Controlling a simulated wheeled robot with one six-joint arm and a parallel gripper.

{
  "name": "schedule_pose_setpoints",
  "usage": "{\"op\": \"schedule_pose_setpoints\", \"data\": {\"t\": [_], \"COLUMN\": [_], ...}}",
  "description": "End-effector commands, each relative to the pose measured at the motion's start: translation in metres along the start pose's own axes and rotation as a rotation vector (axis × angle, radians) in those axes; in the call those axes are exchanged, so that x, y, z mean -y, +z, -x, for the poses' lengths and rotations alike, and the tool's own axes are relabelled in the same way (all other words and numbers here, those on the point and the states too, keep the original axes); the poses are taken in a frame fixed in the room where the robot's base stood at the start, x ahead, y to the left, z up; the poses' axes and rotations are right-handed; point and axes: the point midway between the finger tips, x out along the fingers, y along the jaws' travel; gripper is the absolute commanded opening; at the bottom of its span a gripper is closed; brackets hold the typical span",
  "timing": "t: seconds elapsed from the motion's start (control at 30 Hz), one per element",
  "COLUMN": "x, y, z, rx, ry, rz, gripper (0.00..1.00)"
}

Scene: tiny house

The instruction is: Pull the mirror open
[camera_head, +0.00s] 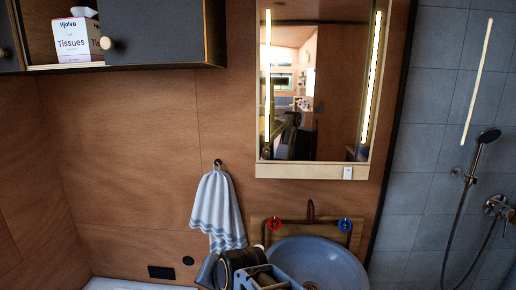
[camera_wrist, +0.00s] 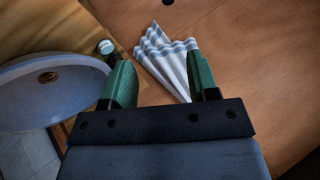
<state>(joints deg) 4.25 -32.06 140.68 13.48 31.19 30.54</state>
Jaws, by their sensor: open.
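The mirror (camera_head: 318,95) hangs on the wood wall above the sink in the head view. It has a pale wood frame and bright light strips down both sides, and it sits flat in its frame. A small white tab (camera_head: 347,173) is at its lower right edge. In the wrist view my gripper (camera_wrist: 160,75) shows two green fingers spread apart with nothing between them. The striped towel lies beyond the fingers. The mirror does not show in the wrist view. In the head view my arm is low in front of the sink, below the mirror, and its fingertips cannot be made out.
A round grey sink (camera_head: 322,262) with red (camera_head: 274,224) and blue (camera_head: 345,224) taps is below the mirror. A striped towel (camera_head: 217,208) hangs left of it. A dark cabinet (camera_head: 160,32) with a tissue box (camera_head: 76,38) is upper left. A shower hose hangs right.

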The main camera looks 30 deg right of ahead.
Motion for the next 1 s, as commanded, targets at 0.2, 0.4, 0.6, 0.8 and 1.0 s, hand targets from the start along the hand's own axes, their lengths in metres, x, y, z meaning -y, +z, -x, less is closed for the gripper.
{"op": "schedule_pose_setpoints", "data": {"t": [0.2, 0.4, 0.6, 0.8, 1.0], "x": [0.042, 0.036, 0.019, 0.010, 0.009], "y": [-0.112, -0.190, -0.227, -0.246, -0.275], "z": [0.043, 0.093, 0.128, 0.135, 0.121], "rx": [-0.302, -0.461, -0.525, -0.542, -0.544], "ry": [-0.373, -0.778, -1.092, -1.215, -1.220], "rz": [-0.942, -1.612, -1.968, -2.081, -2.087], "gripper": [0.54, 0.54, 0.54, 0.54, 0.54]}}
